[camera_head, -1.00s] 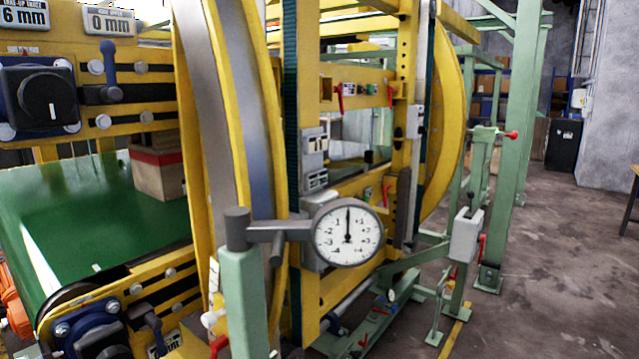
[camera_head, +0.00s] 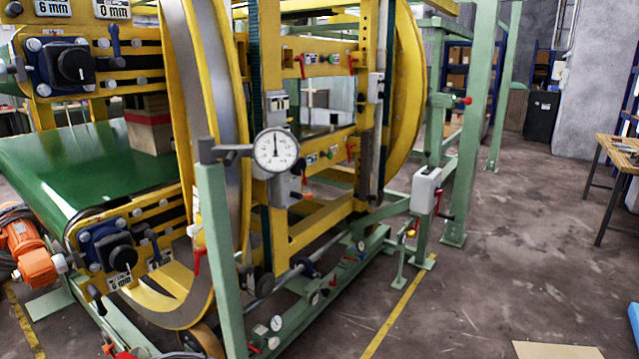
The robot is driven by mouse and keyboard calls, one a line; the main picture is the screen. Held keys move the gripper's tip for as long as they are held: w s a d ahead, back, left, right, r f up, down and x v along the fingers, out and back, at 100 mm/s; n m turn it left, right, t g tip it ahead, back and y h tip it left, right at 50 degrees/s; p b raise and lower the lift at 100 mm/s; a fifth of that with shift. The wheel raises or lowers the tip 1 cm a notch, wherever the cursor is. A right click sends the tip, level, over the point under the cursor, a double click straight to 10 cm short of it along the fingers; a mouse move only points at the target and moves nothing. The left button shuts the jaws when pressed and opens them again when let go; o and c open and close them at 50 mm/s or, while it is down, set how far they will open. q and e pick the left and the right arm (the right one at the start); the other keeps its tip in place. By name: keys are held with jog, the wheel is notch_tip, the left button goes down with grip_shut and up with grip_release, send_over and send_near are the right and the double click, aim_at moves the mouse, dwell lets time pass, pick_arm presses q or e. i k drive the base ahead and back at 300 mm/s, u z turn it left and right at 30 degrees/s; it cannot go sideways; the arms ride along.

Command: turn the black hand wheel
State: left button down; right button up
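A round black knob (camera_head: 75,64) sits on a dark blue block at the upper left of the yellow machine frame. A second black knob (camera_head: 123,257) sits on a blue block lower down, beside a 6 mm label. I cannot tell which of these, if either, is the black hand wheel. Neither of my grippers is in view, and nothing touches either knob.
A green conveyor belt (camera_head: 85,170) carries a box (camera_head: 150,130). A dial gauge (camera_head: 276,150) stands on a green post (camera_head: 218,250) before the big yellow ring. An orange motor (camera_head: 32,250) is at left. Open floor (camera_head: 480,270) lies right; a wooden table (camera_head: 622,150) stands there.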

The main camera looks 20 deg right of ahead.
aim_at(300, 166)
jog(key=u, duration=1.05)
jog(key=k, duration=0.15)
jog(key=z, duration=1.9)
jog(key=i, duration=1.15)
jog(key=u, duration=3.1)
jog(key=k, duration=2.1)
jog(key=z, duration=2.35)
jog(key=i, duration=0.5)
jog(key=u, duration=0.1)
